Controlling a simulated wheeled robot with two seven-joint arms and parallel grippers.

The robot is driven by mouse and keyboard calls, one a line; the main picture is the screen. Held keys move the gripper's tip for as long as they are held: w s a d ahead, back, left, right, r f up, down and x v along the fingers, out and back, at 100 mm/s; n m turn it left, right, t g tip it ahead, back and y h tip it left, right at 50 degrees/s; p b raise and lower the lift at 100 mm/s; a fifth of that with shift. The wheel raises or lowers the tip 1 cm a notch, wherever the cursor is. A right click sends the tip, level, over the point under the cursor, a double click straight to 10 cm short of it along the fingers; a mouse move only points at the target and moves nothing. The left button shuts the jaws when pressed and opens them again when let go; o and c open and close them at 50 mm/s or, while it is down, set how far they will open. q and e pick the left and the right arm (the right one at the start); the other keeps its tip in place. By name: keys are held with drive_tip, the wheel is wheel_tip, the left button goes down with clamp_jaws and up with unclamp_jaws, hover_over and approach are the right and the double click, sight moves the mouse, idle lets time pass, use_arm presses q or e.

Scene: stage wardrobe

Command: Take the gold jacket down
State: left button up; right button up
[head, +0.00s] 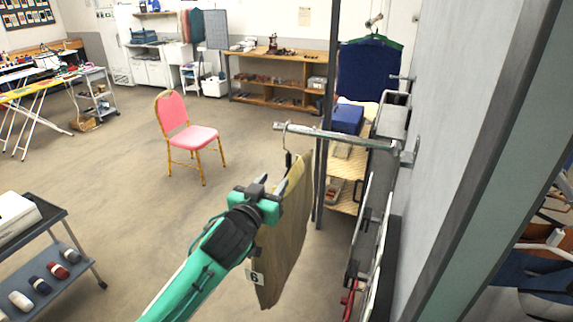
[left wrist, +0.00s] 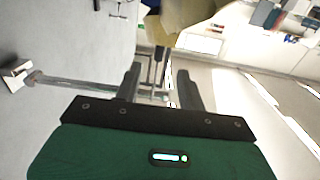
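The gold jacket (head: 283,240) hangs edge-on from a hanger whose dark hook (head: 288,158) hangs near the free end of a metal wall rail (head: 340,137). My left gripper (head: 272,184) is at the jacket's upper left side, just below the hook. In the left wrist view my left gripper (left wrist: 160,72) has its fingers apart. The thin hanger stem (left wrist: 158,65) appears between them, and the gold cloth (left wrist: 185,22) shows beyond. Whether a finger touches the hanger cannot be told. My right gripper is not in view.
A dark upright post (head: 326,110) and a wooden shelf stand behind the rail. The grey wall (head: 440,120) is close on the right. A navy garment (head: 368,72) hangs farther back. A pink chair (head: 187,125) stands on open floor; a cart (head: 50,265) is at lower left.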

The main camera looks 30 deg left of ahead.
sight(287, 161)
use_arm(q)
drive_tip(key=shift+w+r, duration=0.1)
drive_tip(key=shift+w, duration=0.9)
drive_tip(key=w, duration=0.5)
drive_tip(key=shift+a, duration=0.15)
drive_tip(key=shift+w, duration=0.35)
drive_tip(key=shift+w+a, duration=0.1)
drive_tip(key=shift+w, duration=0.8)
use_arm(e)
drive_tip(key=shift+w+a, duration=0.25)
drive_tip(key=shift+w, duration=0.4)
use_arm(q)
clamp_jaws()
drive_tip(key=shift+r, duration=0.15)
